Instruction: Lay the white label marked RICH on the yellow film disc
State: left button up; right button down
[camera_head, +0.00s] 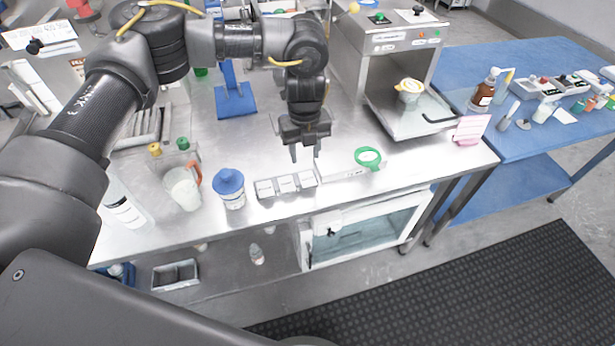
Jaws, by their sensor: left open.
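Several small white labels lie in a row on a grey strip holder (315,187) near the table's front edge. A left label (265,189), a middle label (286,184) and a right label (306,179) show; their print is too small to read, so I cannot tell which says RICH. A yellow disc-like top (410,86) sits on a small white cup in the machine's open bay at the right; it appears to be the film disc. My left gripper (305,154) is open and empty, pointing down above the table, just behind the labels. My right gripper is out of view.
A green ring-shaped tool (368,157) lies right of the labels. A blue-lidded jar (230,188) and a beaker (183,188) stand to the left. The grey machine (385,60) rises at the back right. A blue stand (234,98) is behind left of my gripper.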

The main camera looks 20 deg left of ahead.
aim_at(306, 174)
pick_arm(q)
jog(key=shift+f, duration=0.75)
notch_tip(306, 174, down, 4)
jog(key=shift+w+r+p, duration=0.1)
jog(key=shift+r+p, duration=0.05)
jog(key=shift+p, duration=0.85)
jog(key=shift+f, duration=0.55)
jog(key=shift+c, duration=0.4)
jog(key=c, duration=0.5)
